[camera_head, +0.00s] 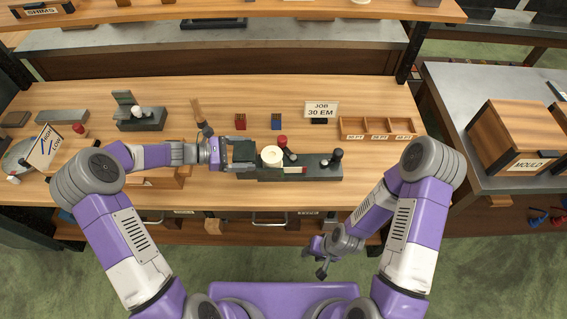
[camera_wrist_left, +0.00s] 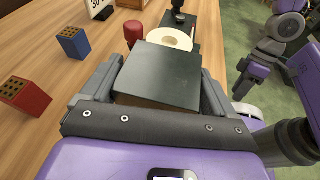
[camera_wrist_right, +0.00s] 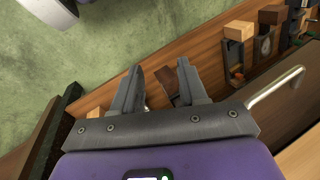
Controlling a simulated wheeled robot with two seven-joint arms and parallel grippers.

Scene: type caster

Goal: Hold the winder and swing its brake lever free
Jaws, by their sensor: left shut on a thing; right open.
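The winder (camera_head: 325,168) is a dark base on the table, with a cream spool (camera_head: 272,155), a red knob (camera_head: 282,140) beside the spool and a dark upright knob at its right end. The spool (camera_wrist_left: 165,39) and red knob (camera_wrist_left: 133,31) also show in the left wrist view. I cannot tell surely which part is the brake lever. My left gripper (camera_head: 243,155) is shut on the dark block (camera_wrist_left: 160,72) at the winder's left end. My right gripper (camera_head: 320,268) is open and empty, low in front of the table; its fingers (camera_wrist_right: 158,78) are spread apart.
A red block (camera_head: 240,121), a blue block (camera_head: 276,121), a job sign (camera_head: 321,109) and a wooden sectioned tray (camera_head: 378,128) stand behind the winder. A dark fixture (camera_head: 140,118) stands to the left. The table right of the winder is clear. A drawer handle (camera_wrist_right: 275,88) is near my right gripper.

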